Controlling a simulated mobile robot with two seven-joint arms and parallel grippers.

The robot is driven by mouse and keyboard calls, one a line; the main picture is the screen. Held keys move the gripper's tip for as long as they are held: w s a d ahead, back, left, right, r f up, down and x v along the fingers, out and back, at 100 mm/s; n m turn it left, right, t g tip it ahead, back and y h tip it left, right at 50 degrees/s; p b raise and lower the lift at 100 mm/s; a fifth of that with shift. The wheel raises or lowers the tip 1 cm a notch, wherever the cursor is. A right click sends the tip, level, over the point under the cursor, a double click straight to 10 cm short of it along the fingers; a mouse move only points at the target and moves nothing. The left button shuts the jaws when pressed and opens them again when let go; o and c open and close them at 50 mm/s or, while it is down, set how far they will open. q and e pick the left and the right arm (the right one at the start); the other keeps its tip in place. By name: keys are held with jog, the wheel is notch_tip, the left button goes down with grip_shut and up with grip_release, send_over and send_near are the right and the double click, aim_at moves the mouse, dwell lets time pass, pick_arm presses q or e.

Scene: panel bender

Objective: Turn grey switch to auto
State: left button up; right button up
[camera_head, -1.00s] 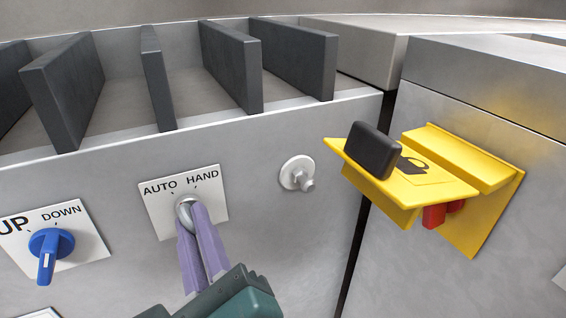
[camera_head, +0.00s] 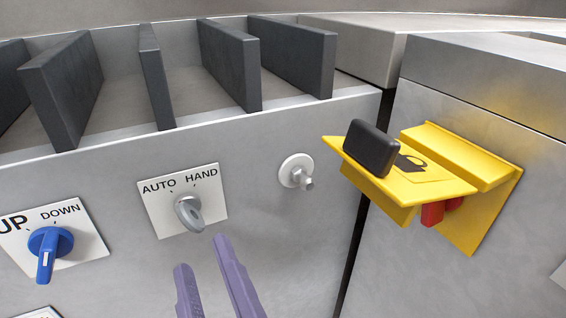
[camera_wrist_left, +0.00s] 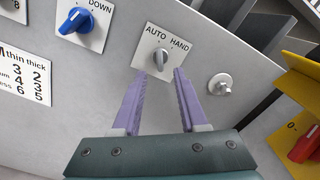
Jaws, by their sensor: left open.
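The grey switch (camera_head: 188,212) sits on a white plate (camera_head: 211,222) marked AUTO and HAND. Its ridge looks slanted, with the upper end toward AUTO; the exact position is hard to read. It also shows in the left wrist view (camera_wrist_left: 161,59), just beyond the fingertips. My left gripper (camera_head: 203,254) is open and empty. Its two purple fingers are apart, below and in front of the switch, and do not touch it. In the left wrist view the fingers (camera_wrist_left: 157,74) stand on either side of the switch. My right gripper is not in view.
A blue UP/DOWN switch (camera_head: 46,250) is at the left. A round metal knob (camera_head: 296,172) protrudes to the right of the plate. A yellow bracket (camera_head: 455,190) with a black block (camera_head: 371,149) and a red part (camera_head: 434,214) juts out further right. The panel below the switch is clear.

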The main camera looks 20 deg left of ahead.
pick_arm(q)
jog(key=v, duration=0.4)
jog(key=shift+a, duration=0.1)
